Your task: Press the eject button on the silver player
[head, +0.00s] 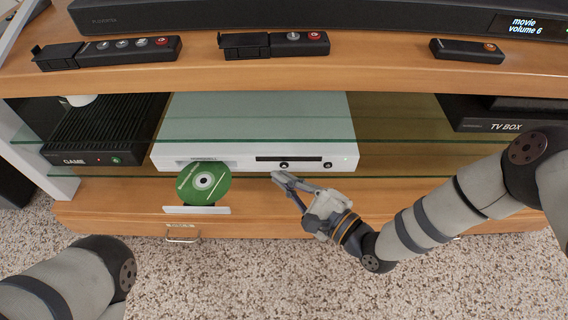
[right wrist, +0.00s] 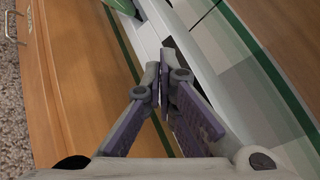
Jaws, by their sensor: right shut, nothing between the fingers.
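The silver player (head: 255,115) sits on the glass shelf, with a dark display and two round dark buttons, a left one (head: 284,165) and a right one (head: 327,165), on its front. Its disc tray (head: 196,210) is out, with a green disc (head: 203,181) on it. My right gripper (head: 278,178) is shut and empty, its tips just below and in front of the left button; contact cannot be told. In the right wrist view the shut fingertips (right wrist: 164,62) are close to the player's pale front (right wrist: 150,38). My left gripper is out of view; only its arm shows.
A black game console (head: 105,130) stands left of the player and a TV box (head: 500,115) at the right. Remotes (head: 110,50) lie on the top board (head: 380,72) in front of a soundbar (head: 300,15). The carpet (head: 215,285) in front is clear.

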